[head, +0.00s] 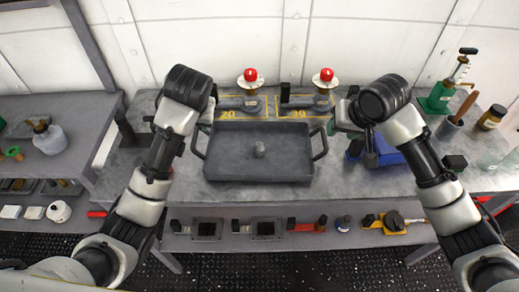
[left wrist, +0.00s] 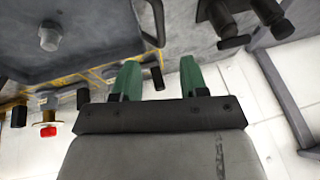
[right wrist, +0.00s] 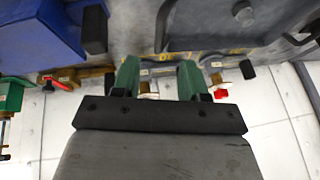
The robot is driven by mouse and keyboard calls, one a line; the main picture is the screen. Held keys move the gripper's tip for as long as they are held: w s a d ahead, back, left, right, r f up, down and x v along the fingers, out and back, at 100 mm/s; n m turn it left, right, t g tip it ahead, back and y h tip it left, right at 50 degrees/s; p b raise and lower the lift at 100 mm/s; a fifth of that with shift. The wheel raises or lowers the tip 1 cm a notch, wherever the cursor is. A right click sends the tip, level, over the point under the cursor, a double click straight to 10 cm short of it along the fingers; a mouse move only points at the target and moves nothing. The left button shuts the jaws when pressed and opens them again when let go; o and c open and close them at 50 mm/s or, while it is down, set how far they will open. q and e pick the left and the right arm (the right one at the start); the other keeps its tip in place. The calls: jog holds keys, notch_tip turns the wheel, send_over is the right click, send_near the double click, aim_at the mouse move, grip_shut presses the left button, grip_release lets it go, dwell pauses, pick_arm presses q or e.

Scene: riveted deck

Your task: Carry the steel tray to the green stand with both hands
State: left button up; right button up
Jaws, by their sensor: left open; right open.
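The dark steel tray (head: 230,172) lies on the workbench in the middle of the head view, with a small grey knob-like piece (head: 259,150) in it. Its left handle (head: 196,146) and right handle (head: 322,146) stick out at the sides. My left gripper (head: 206,122) is open and empty near the left handle; its green fingers (left wrist: 158,78) show apart in the left wrist view. My right gripper (head: 338,122) is open and empty near the right handle; its fingers (right wrist: 158,78) are also apart. I cannot make out a clear green stand; a green-based tool (head: 437,98) stands at back right.
Two red-topped valves (head: 250,76) (head: 324,77) stand behind the tray by yellow markings. A blue object (head: 380,154) sits right of the tray. A jar (head: 491,117) is at far right. A lower shelf (head: 260,243) holds several small parts. A side table (head: 60,150) is at left.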

aim_at(195, 134)
pick_arm(q)
jog(key=shift+w, duration=0.1)
pick_arm(e)
jog(key=shift+w, duration=0.1)
pick_arm(q)
jog(key=x, duration=1)
jog(key=shift+w+a+f, duration=0.1)
jog(key=shift+a+f, duration=0.05)
jog(key=shift+f, duration=0.2)
pick_arm(e)
jog(key=x, duration=1)
jog(key=shift+w+a+f, duration=0.1)
jog(key=shift+w+f, duration=0.05)
jog(key=shift+f, duration=0.2)
pick_arm(q)
jog(key=shift+c, duration=0.2)
pick_arm(e)
jog(key=shift+c, duration=0.3)
pick_arm(q)
grip_shut()
pick_arm(e)
grip_shut()
pick_arm(q)
jog(key=shift+r, duration=0.1)
pick_arm(e)
jog(key=shift+r, duration=0.1)
